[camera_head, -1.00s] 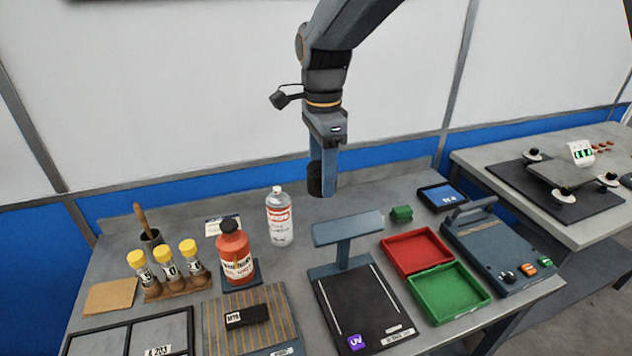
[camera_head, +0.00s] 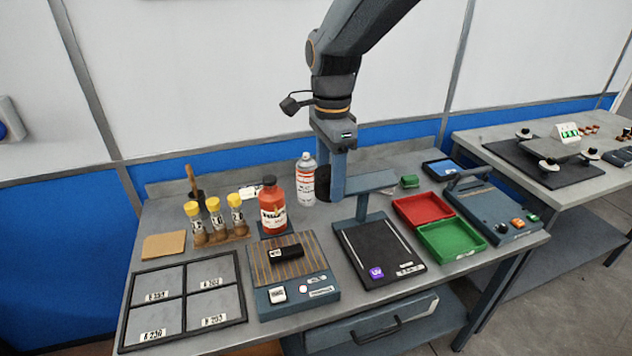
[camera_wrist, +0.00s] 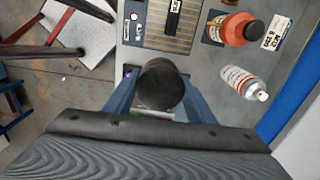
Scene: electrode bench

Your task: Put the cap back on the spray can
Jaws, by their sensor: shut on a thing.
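The spray can (camera_head: 307,185) stands upright near the back of the bench, white with red print and a bare grey top. It also shows in the wrist view (camera_wrist: 240,82), right of my gripper, with its white nozzle visible. My gripper (camera_head: 331,186) points down just right of the can in the head view. It is shut on the cap (camera_head: 322,182), a dark cylinder, which sits between the fingers in the wrist view (camera_wrist: 161,84). In the wrist view, the cap and the can are apart.
A red-orange bottle (camera_head: 272,208) with a dark lid stands left of the can. The lamp stand (camera_head: 363,187) is close on the right of my gripper. Yellow-capped vials (camera_head: 214,218) stand farther left. Red (camera_head: 422,211) and green (camera_head: 451,241) trays lie to the right.

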